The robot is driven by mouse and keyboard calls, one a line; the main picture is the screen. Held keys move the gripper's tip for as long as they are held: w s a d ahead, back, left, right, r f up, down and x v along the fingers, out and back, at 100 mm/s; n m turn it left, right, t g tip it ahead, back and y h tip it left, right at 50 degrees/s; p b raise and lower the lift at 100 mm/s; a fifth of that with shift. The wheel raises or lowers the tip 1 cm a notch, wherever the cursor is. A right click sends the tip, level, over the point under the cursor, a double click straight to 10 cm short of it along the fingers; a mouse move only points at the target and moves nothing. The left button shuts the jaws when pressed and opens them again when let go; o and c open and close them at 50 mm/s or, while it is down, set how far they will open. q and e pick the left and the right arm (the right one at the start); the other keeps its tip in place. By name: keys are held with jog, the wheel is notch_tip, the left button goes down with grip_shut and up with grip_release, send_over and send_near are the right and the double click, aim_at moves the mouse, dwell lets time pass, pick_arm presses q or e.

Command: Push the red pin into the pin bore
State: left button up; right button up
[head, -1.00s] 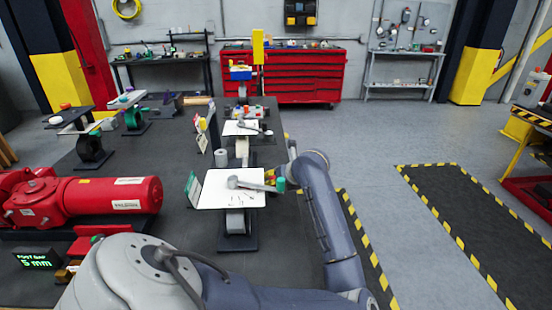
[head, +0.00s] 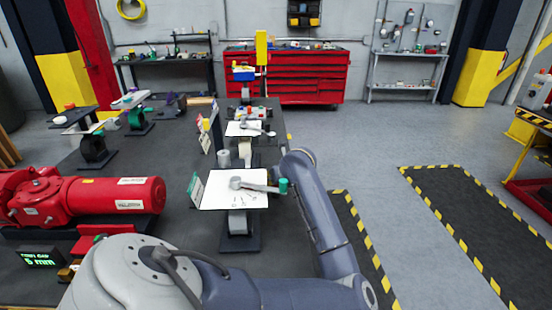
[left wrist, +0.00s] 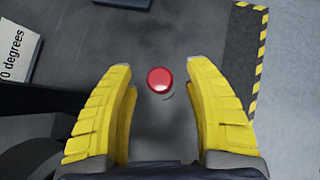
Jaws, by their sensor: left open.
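The red pin shows in the left wrist view as a round red head (left wrist: 159,80) above a dark grey surface. My left gripper (left wrist: 160,66) has two yellow fingers, spread wide on either side of the red head. Neither finger touches it in the picture. The pin's shaft and the pin bore cannot be made out. In the head view a red valve actuator (head: 110,195) lies at the left of the dark bench. I cannot find the pin or either gripper there. My right gripper is not in view.
A white plate with a green-ended crank (head: 255,187) stands mid-bench. A small display (head: 40,258) reads 5 mm at the lower left. A red tool cabinet (head: 285,75) stands behind. Black-and-yellow striped tape marks the floor at the right.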

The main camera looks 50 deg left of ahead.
pick_arm(q)
jog(key=shift+w+a+f, duration=0.1)
jog(key=shift+a+f, duration=0.2)
grip_shut()
dwell(0.5)
